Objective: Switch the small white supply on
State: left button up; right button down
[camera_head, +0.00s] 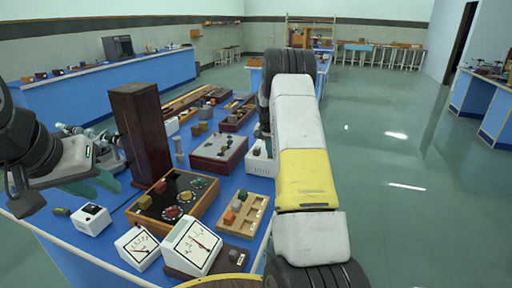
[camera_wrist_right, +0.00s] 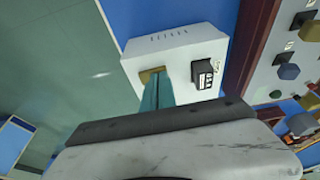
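The white supply (camera_wrist_right: 180,52) is a small box with vent slots and a black rocker switch (camera_wrist_right: 204,73) on its face. A brown-yellow piece (camera_wrist_right: 151,75) shows beside the switch. In the head view the supply (camera_head: 258,163) stands at the bench's right edge, partly hidden by my right arm. My right gripper's teal fingers (camera_wrist_right: 157,93) are together, at the supply's face by the brown-yellow piece, left of the switch; contact cannot be told. The right gripper is hidden in the head view. My left gripper (camera_head: 95,186) is open and empty over the bench's left side.
A tall dark wooden box (camera_head: 140,130) stands right of my left gripper. A smaller white box (camera_head: 91,219), white meters (camera_head: 193,246) and a wooden tray (camera_head: 245,214) stand in front. A red-sided panel (camera_wrist_right: 265,50) flanks the supply. Open floor (camera_head: 400,200) lies right.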

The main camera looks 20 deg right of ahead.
jog(key=shift+s+f, duration=0.1)
jog(key=shift+f, duration=0.2)
jog(key=shift+s+d, duration=0.5)
jog(key=shift+d, duration=0.15)
jog(key=shift+r, duration=0.1)
jog(key=v, duration=0.8)
jog(key=shift+w+a, duration=0.2)
jog(key=shift+w, duration=0.1)
jog(key=shift+r, duration=0.15)
